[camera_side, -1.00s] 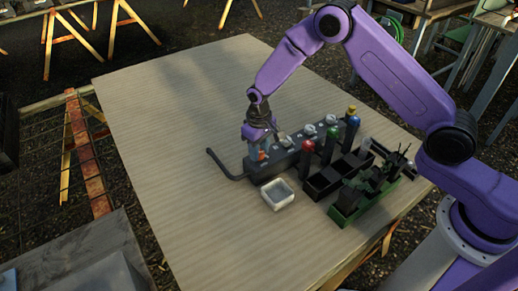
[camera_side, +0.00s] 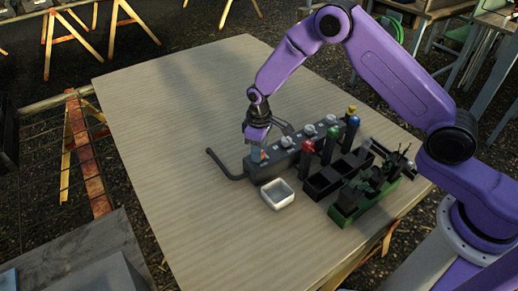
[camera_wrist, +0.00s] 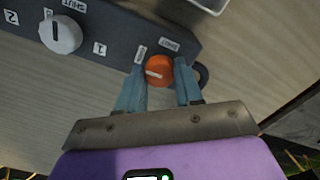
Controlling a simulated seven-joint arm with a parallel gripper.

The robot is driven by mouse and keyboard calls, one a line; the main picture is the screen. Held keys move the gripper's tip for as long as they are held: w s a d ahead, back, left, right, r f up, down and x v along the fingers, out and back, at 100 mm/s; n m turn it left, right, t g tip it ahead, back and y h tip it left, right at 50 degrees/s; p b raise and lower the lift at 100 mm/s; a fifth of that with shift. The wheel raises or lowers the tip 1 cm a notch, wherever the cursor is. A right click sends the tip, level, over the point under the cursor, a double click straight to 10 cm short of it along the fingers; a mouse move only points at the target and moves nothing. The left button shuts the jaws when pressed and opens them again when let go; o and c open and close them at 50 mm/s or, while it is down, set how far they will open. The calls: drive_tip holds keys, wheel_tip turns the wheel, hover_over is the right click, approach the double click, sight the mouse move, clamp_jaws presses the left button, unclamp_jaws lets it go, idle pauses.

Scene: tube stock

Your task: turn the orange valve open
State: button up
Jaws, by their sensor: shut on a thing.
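The orange valve (camera_wrist: 159,71) is a round knob with a pale pointer mark, at the near-left end of the dark manifold block (camera_wrist: 110,38). It shows as a small orange spot in the side view (camera_side: 264,156). My gripper (camera_wrist: 160,75) has its two blue fingers on either side of the knob, shut on it. In the wrist view the pale mark points left, and labels sit beside the knob; one reads SHUT, the other is too small to read. In the side view my gripper (camera_side: 257,153) points down over the block's end.
A grey knob (camera_wrist: 60,35) sits farther along the block. Red (camera_side: 307,147), green (camera_side: 333,133) and blue (camera_side: 352,121) capped tubes stand beside the block. A white tray (camera_side: 278,194) and a green rack (camera_side: 352,208) are in front. The table's left side is clear.

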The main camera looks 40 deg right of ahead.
drive_tip(key=o, duration=1)
drive_tip(key=shift+o, duration=0.2)
drive_tip(key=shift+r, duration=0.15)
wheel_tip(320, 180, up, 17)
drive_tip(key=shift+r, duration=0.15)
drive_tip(key=s+d+r+n, duration=0.1)
drive_tip(key=s+d+n, duration=0.1)
drive_tip(key=s, duration=1)
drive_tip(key=s+d+r+n, duration=0.1)
drive_tip(key=s+d, duration=0.4)
drive_tip(key=s, duration=0.7)
drive_tip(key=s+d+r+n, duration=0.2)
drive_tip(key=s+d, duration=0.2)
drive_tip(key=s, duration=0.8)
drive_tip(key=shift+r+n, duration=0.15)
drive_tip(key=shift+n, duration=0.15)
